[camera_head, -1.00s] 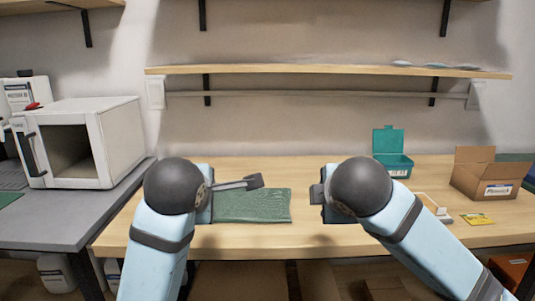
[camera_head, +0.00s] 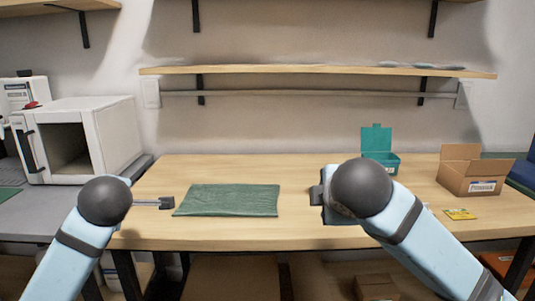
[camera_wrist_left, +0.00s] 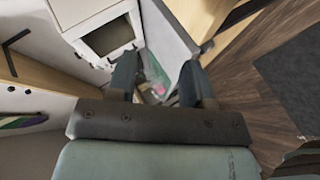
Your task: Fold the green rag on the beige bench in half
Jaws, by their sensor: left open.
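The green rag (camera_head: 228,201) lies flat on the beige bench (camera_head: 300,230) as a rough rectangle, left of the bench's middle. All of it shows in the head view. My left gripper (camera_head: 168,203) is just left of the rag's left edge, apart from it. In the left wrist view my left gripper (camera_wrist_left: 158,82) shows two spread fingers with nothing between them. My right gripper (camera_head: 317,195) is right of the rag, clear of it. Its fingers are mostly hidden by my right wrist.
A teal open box (camera_head: 380,162), an open cardboard box (camera_head: 474,178) and a yellow packet (camera_head: 460,214) are on the bench's right side. A white boxy oven (camera_head: 78,140) stands on the grey table at left. A shelf (camera_head: 310,70) hangs above. Bench behind the rag is clear.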

